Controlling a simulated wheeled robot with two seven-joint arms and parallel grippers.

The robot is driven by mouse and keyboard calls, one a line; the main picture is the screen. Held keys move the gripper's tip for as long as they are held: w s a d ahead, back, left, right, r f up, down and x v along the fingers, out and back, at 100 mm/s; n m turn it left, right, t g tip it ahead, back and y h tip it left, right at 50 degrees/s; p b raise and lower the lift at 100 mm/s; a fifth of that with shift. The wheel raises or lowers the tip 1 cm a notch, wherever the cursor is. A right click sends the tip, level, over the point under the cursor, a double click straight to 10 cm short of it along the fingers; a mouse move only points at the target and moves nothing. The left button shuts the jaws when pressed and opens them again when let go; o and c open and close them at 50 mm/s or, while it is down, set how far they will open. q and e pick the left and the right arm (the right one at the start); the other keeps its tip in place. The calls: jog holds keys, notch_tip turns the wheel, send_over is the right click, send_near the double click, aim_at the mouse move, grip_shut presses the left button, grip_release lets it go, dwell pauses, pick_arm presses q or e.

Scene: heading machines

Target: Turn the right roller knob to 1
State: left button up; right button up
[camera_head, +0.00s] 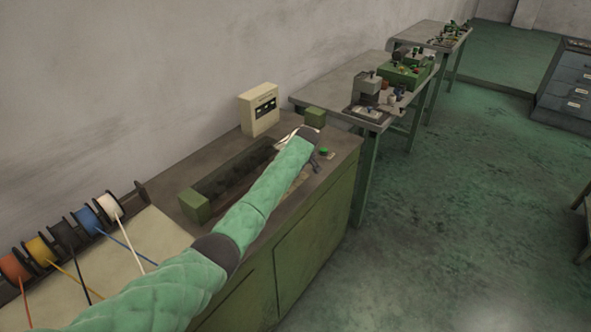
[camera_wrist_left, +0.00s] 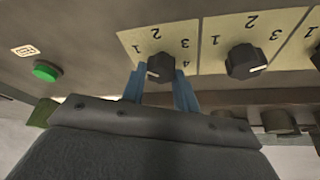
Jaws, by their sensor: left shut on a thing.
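A black knob (camera_wrist_left: 161,64) sits on a cream dial plate (camera_wrist_left: 126,38) marked 1 to 4. My left gripper (camera_wrist_left: 159,74) has its two blue fingers on either side of this knob and is shut on it. A pale mark on the knob is at its lower left, on the side of the 1. A second black knob (camera_wrist_left: 245,61) on its own numbered plate is to the right, free of the fingers. In the head view my green-sleeved left arm reaches over the machine and hides the knobs. My right gripper is not in view.
A green button (camera_wrist_left: 46,71) is beside the plates, also visible in the head view (camera_head: 324,152). The green machine cabinet (camera_head: 312,222) has a sunken trough (camera_head: 238,168) and a cream meter box (camera_head: 259,109). Wire spools (camera_head: 84,220) are at left. Equipment tables (camera_head: 330,97) stand beyond.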

pick_arm(q)
jog(key=shift+n+y, duration=0.3)
jog(key=shift+n, duration=0.6)
jog(key=shift+r, duration=0.1)
jog(key=o, duration=1)
jog(key=shift+b, duration=0.3)
jog(key=shift+s+d+r, duration=0.1)
jog(key=shift+d+r, duration=0.1)
jog(key=shift+r, duration=0.2)
jog(key=b+v, duration=0.2)
jog(key=v, duration=0.2)
jog(key=shift+d+r, duration=0.15)
jog(key=shift+r, duration=0.25)
jog(key=shift+v, duration=1)
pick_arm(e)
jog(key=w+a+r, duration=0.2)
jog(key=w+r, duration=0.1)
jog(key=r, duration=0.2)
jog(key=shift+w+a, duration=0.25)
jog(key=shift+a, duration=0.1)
